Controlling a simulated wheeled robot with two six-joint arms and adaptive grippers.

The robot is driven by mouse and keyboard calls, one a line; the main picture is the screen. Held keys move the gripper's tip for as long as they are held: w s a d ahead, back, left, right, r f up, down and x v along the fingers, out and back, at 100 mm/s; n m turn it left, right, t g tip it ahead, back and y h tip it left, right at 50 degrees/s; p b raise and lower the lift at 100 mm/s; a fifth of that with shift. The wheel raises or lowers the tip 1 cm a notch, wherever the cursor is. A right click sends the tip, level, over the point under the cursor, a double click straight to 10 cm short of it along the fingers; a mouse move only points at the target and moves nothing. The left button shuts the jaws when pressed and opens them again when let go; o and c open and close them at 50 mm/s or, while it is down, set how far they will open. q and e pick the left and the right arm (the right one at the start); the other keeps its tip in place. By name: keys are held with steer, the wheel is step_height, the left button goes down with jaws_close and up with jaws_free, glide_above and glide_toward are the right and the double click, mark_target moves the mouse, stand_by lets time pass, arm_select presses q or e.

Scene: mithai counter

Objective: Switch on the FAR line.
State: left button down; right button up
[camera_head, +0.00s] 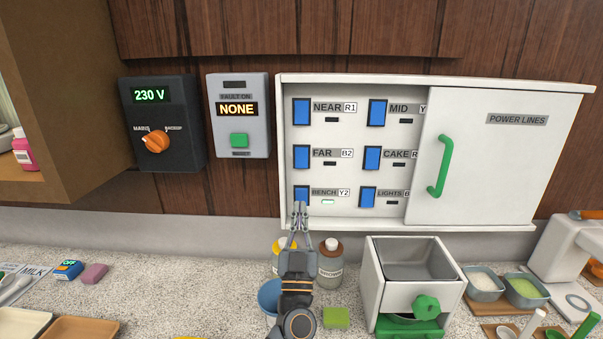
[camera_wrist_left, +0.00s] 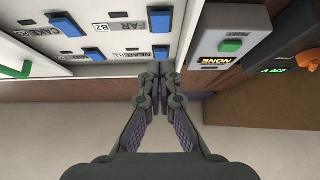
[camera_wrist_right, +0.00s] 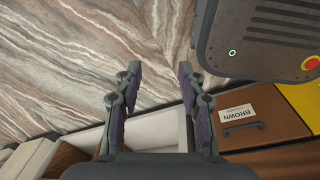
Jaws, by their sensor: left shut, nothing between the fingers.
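The FAR switch (camera_head: 301,157) is a blue rocker in the middle left row of the white panel; the small indicator (camera_head: 330,163) beside it is dark. It also shows upside down in the left wrist view (camera_wrist_left: 160,20). My left gripper (camera_head: 299,208) is shut and empty, pointing up at the panel. In the head view its tips overlap the BENCH switch (camera_head: 300,192); I cannot tell the gap to the panel. In the left wrist view the tips lie close to the NEAR rocker (camera_wrist_left: 160,52). My right gripper (camera_wrist_right: 160,78) is open and empty, away from the panel.
The BENCH indicator (camera_head: 327,201) is lit. A sliding door (camera_head: 495,165) with a green handle covers the panel's right part. The fault box (camera_head: 239,115) reads NONE; the mains box (camera_head: 160,115) reads 230 V. Bottles (camera_head: 331,262) and a white bin (camera_head: 410,300) stand below.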

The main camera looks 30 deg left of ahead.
mark_target(302, 162)
arm_select(q)
steer(key=p+x, duration=0.1)
steer(key=x, duration=0.2)
steer(key=f+p+x, duration=0.1)
steer(key=x, duration=0.3)
steer(key=w+p+x, duration=0.1)
steer(key=x, duration=0.2)
steer(key=shift+w+a+f, duration=0.2)
steer(key=shift+a, duration=0.25)
steer(key=shift+w+a, duration=0.2)
steer(key=shift+w, duration=0.15)
arm_select(e)
steer(key=r, duration=0.1)
steer(key=w+r, duration=0.1)
steer(key=a+r, duration=0.1)
steer(key=r, duration=0.1)
steer(key=shift+w, duration=0.35)
steer(key=shift+d, duration=0.1)
arm_select(q)
steer(key=shift+f, duration=0.1)
arm_select(e)
steer(key=shift+w+f, duration=0.1)
steer(key=shift+f, duration=0.05)
